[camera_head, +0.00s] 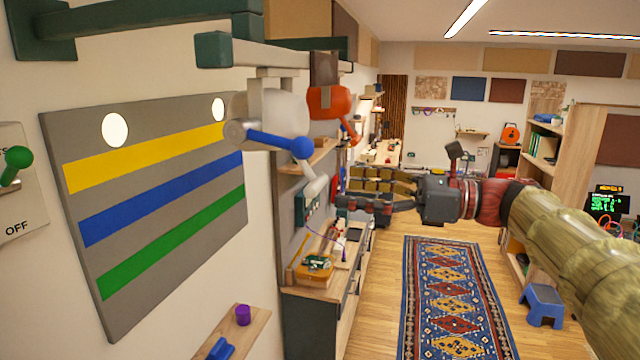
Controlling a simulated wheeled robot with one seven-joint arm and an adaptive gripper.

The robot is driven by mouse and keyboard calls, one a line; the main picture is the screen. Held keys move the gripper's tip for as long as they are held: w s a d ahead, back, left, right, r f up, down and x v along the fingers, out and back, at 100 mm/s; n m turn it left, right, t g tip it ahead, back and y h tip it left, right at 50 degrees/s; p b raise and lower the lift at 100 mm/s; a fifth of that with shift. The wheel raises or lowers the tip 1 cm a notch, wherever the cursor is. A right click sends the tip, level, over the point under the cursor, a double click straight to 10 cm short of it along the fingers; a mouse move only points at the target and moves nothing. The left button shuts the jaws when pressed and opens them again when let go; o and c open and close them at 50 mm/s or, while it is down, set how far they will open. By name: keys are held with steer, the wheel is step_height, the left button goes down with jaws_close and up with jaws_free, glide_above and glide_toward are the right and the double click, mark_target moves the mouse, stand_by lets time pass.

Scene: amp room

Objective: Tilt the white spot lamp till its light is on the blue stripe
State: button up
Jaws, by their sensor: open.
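The grey board (150,180) on the left wall has yellow, blue (160,197) and green stripes. Two round light spots (115,130) (217,109) lie above the yellow stripe; I cannot tell which lamp makes which. My gripper (346,196) is open, pointing left, just right of the rod's end in the picture; contact is unclear.
A red lamp (328,101) hangs beside the white one, with its own red rod. A green-knobbed switch (18,157) is at far left. A small shelf (240,325) juts out below the board. A workbench (325,285) stands behind.

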mark_target(323, 186)
steer(key=x, duration=0.6)
steer(key=shift+s+a+r+p, duration=0.1)
steer(key=shift+s+a+p, duration=0.1)
steer(key=shift+a+p, duration=0.2)
steer(key=shift+d, duration=0.1)
steer(key=shift+c, duration=1)
steer(key=c, duration=1.5)
